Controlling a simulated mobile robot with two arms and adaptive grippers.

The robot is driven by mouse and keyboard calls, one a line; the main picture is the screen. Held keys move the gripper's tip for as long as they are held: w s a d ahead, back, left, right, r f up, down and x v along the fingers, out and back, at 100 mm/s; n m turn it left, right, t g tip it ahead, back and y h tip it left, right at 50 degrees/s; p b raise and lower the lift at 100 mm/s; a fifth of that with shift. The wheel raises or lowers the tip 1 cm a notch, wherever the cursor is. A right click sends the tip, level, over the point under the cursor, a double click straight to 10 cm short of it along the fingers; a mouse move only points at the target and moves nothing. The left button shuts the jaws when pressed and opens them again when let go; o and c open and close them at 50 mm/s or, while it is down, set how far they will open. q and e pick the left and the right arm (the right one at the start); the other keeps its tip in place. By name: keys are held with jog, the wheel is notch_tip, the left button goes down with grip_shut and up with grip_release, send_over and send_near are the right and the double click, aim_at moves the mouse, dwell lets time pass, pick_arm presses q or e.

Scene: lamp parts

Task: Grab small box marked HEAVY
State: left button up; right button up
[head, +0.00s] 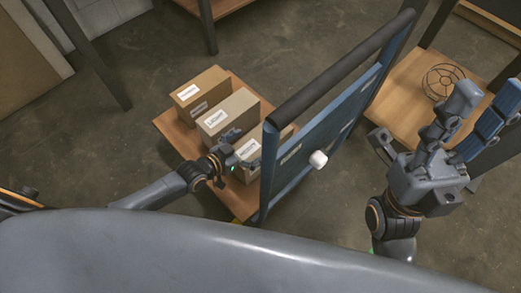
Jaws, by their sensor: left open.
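Several cardboard boxes with white labels stand on a wooden-decked cart. A brown box (209,80) is at the back, and a taller box (240,104) is in the middle. A front box (277,143) is partly hidden behind my left gripper and the cart's frame. My right gripper (428,125) is open and empty, raised right of the cart.
A wooden shelf (400,95) at right holds a round wire cage (443,81). Concrete floor lies open at left.

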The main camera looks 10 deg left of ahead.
aim_at(258, 141)
pick_arm(q)
jog(key=b+x, duration=0.2)
jog(key=x, duration=0.2)
jog(key=shift+d, duration=0.1)
jog(key=shift+w+d, duration=0.15)
jog(key=shift+w, duration=0.1)
jog(key=shift+c, duration=0.4)
